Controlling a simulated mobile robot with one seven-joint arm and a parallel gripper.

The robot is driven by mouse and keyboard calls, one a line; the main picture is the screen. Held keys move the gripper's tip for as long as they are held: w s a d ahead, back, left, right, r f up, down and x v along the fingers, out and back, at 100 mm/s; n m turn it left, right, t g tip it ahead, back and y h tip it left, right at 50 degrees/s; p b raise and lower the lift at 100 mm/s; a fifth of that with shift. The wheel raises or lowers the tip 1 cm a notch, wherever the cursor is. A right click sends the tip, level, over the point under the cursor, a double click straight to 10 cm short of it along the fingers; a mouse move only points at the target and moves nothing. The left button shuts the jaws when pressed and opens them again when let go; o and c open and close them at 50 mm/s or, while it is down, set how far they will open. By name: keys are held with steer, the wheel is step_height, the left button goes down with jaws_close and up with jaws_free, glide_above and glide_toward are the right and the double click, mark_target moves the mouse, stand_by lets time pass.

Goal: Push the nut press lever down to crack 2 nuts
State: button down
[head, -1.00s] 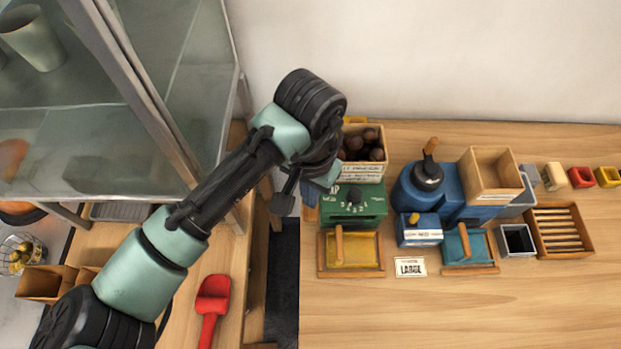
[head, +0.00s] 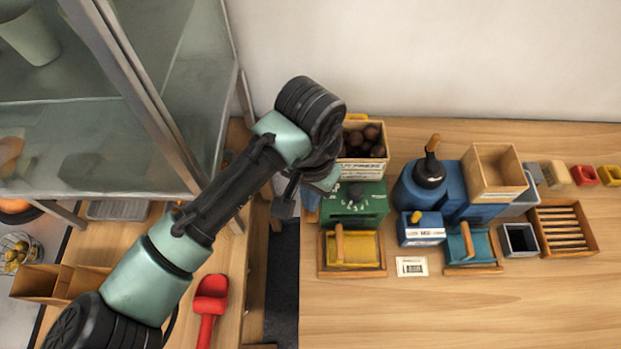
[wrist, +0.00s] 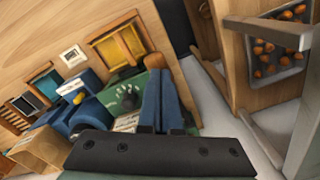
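The green machine (head: 368,215) with a dial on top stands at the left end of the table. A crate (head: 362,170) of brown nuts, its label partly readable as "PRESS", is behind it. My gripper (wrist: 161,75) is beside the green machine; its two blue fingers lie close together, with nothing seen between them. In the head view my wrist hides most of the gripper and the machine's left side. I cannot make out a press lever there. The green machine also shows in the wrist view (wrist: 122,100), left of the fingers.
A yellow tray (head: 368,248) is in front of the green machine. A blue machine (head: 405,190) with a black, wooden-handled top stands to the right, near an empty wooden box (head: 510,172). The front table is clear. A red scoop (head: 209,305) lies on the left counter, across a gap.

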steer(key=shift+f, duration=0.15)
steer(key=shift+f+b, duration=0.6)
steer(key=shift+f, duration=0.4)
steer(key=shift+s+f+b, duration=0.25)
steer(key=shift+f+b, duration=0.4)
steer(key=shift+f, duration=0.45)
steer(key=shift+s+f+b, duration=0.2)
steer(key=shift+f+b, duration=0.5)
steer(key=shift+f, duration=0.45)
